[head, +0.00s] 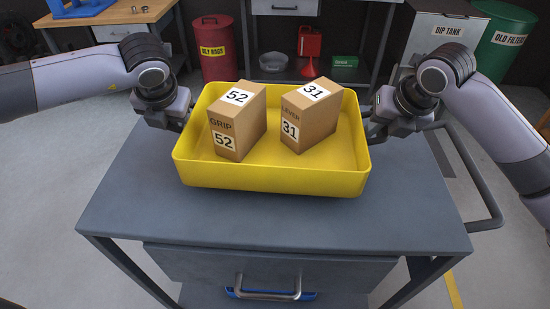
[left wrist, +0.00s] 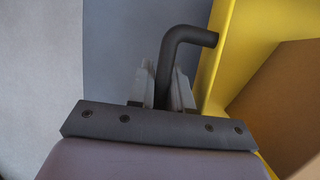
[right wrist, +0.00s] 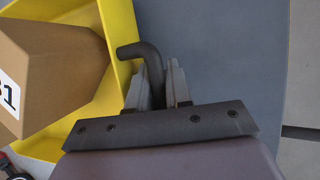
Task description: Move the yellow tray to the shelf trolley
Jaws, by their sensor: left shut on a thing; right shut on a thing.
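The yellow tray (head: 275,180) is level over the grey top of a drawer cart (head: 150,205); I cannot tell if it touches the top. Two cardboard boxes stand in it, one marked GRIP 52 (head: 236,122) and one marked LEVER 31 (head: 309,118). My left gripper (head: 186,122) is shut on the black bent handle (left wrist: 190,36) at the tray's left side. My right gripper (head: 378,124) is shut on the matching handle (right wrist: 138,50) at the right side. The fingertips are mostly hidden in the head view. I cannot identify a separate shelf trolley.
The cart has a drawer handle (head: 268,288) in front and a grey push bar (head: 478,180) at the right. A red bin (head: 216,50), a workbench, a dip tank (head: 440,40) and a green bin (head: 505,45) stand behind. The cart top in front of the tray is clear.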

